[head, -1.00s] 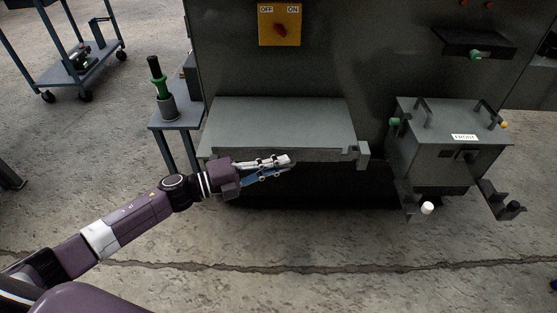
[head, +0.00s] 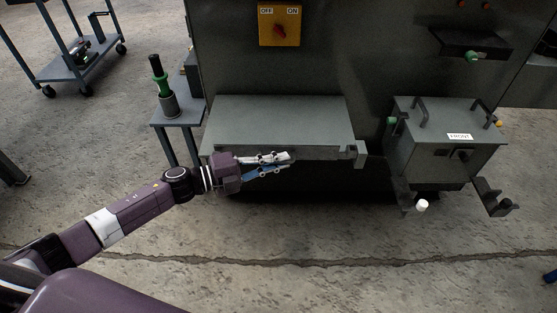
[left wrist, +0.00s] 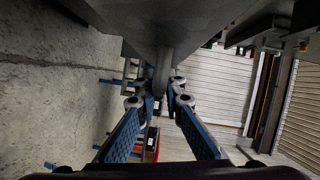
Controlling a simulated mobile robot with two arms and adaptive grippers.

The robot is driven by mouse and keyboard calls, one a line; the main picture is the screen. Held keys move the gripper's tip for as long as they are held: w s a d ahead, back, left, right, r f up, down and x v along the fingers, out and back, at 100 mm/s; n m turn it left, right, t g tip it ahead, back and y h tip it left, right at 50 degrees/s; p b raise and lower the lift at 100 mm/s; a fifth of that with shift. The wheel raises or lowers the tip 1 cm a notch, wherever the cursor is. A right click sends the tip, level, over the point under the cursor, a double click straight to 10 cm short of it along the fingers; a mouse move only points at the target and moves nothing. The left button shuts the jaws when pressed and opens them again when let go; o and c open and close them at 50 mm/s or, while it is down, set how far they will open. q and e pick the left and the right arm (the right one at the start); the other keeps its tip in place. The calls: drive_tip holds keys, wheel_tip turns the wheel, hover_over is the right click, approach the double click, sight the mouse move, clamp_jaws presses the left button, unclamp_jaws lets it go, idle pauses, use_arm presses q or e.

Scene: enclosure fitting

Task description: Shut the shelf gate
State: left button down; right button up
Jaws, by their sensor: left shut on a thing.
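The grey shelf (head: 285,118) juts from the front of a dark cabinet. A grey strip, apparently the gate (head: 325,153), runs along its front edge, with a bracket (head: 361,152) at the right end. My left gripper (head: 287,163) is at the shelf's front edge, left of its middle. In the left wrist view its fingers (left wrist: 168,105) are closed around a grey rod-like handle (left wrist: 164,72) below a grey plate. Whether the gate is fully upright is hard to tell. My right gripper is not in view.
A grey box labelled FRONT (head: 447,150) stands right of the shelf, with brackets (head: 495,200) below it. A small stand (head: 178,114) with a green-collared tool (head: 160,80) is at the left. A cart (head: 75,65) stands farther back. The floor in front is clear.

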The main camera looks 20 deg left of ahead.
use_arm(q)
drive_tip(key=c, duration=2)
unclamp_jaws()
drive_tip(key=shift+c, duration=0.2)
drive_tip(key=shift+s+a, duration=0.2)
drive_tip(key=shift+a, duration=0.1)
drive_tip(key=v, duration=1.1)
drive_tip(key=shift+s, duration=0.1)
drive_tip(key=shift+a, duration=0.1)
